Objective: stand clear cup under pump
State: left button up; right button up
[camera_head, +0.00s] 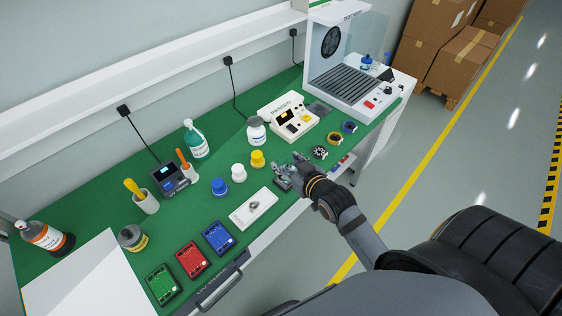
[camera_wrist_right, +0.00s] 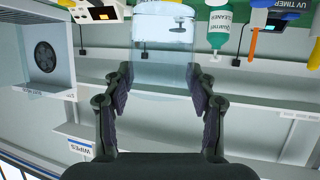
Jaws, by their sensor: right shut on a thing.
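My right gripper (camera_head: 287,172) is over the front edge of the green bench and also fills the lower wrist view (camera_wrist_right: 163,100). It is shut on a clear cup (camera_wrist_right: 165,78), whose see-through wall shows between the fingers. In the head view the cup is hard to make out. A teal bottle with a white nozzle top (camera_head: 195,142) stands at the back of the bench; it shows in the wrist view (camera_wrist_right: 219,32) too. A beige dispenser-like device (camera_head: 283,113) stands right of it. I cannot tell for certain which is the pump. My left gripper is out of view.
A white plate with a metal ring (camera_head: 253,209), blue, white and yellow pots, and tape rolls (camera_head: 334,138) lie near the gripper. Red, blue and green trays (camera_head: 192,259) lie front left. A fume box (camera_head: 345,75) stands at the right end.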

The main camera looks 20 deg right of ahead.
jog(key=shift+s+d+r, duration=0.2)
jog(key=shift+s+r, duration=0.1)
jog(key=shift+s, duration=0.2)
dwell(1.3)
